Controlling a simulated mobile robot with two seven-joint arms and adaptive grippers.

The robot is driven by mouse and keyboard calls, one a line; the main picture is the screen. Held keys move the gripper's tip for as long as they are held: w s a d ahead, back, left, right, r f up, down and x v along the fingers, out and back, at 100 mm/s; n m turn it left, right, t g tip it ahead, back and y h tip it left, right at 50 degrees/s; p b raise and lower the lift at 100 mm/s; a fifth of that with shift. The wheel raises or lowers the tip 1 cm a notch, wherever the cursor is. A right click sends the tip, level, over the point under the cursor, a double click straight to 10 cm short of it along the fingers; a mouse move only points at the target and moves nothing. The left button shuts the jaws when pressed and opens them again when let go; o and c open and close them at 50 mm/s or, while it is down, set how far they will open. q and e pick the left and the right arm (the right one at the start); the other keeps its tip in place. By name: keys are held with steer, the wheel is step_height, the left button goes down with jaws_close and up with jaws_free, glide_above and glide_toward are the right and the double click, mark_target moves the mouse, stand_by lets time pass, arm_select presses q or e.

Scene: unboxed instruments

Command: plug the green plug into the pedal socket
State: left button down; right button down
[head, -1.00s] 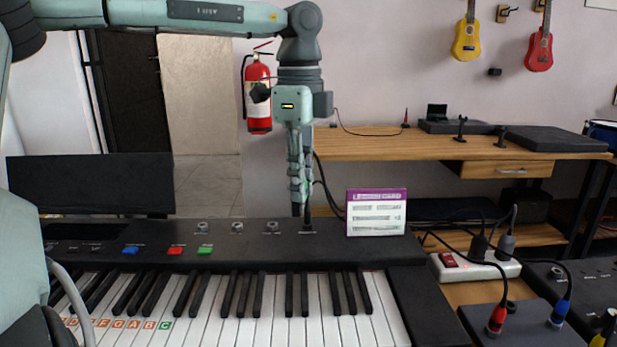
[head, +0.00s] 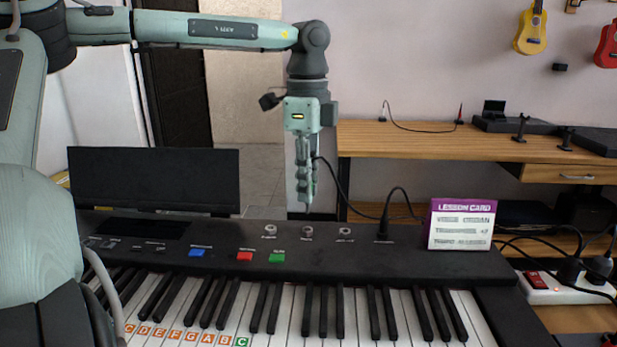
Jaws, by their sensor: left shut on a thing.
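My left gripper (head: 304,203) points straight down just behind and above the keyboard's (head: 420,260) top panel, about in line with the second socket (head: 307,231). It is shut on the green plug, whose body is mostly hidden by the fingers. A black cable (head: 336,182) leaves the fingers on the right. Three open sockets sit in a row: the first (head: 269,229), the second and the third (head: 345,230). A black plug (head: 383,228) stands upright in the fourth. The socket labels are too small to read surely. My right gripper is not in view.
A purple-edged lesson card (head: 461,224) stands on the panel to the right. A black screen (head: 153,179) is behind the keyboard at left. A white power strip (head: 560,293) with plugs and cables lies at right. A wooden bench (head: 400,142) stands behind.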

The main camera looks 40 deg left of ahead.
mark_target(307, 234)
arm_select(q)
steer(key=shift+f, duration=2.1)
steer(key=shift+b, duration=0.45)
steer(key=shift+b, duration=0.6)
steer(key=shift+f+b, duration=1.15)
steer(key=shift+f, duration=0.05)
stand_by(0.6)
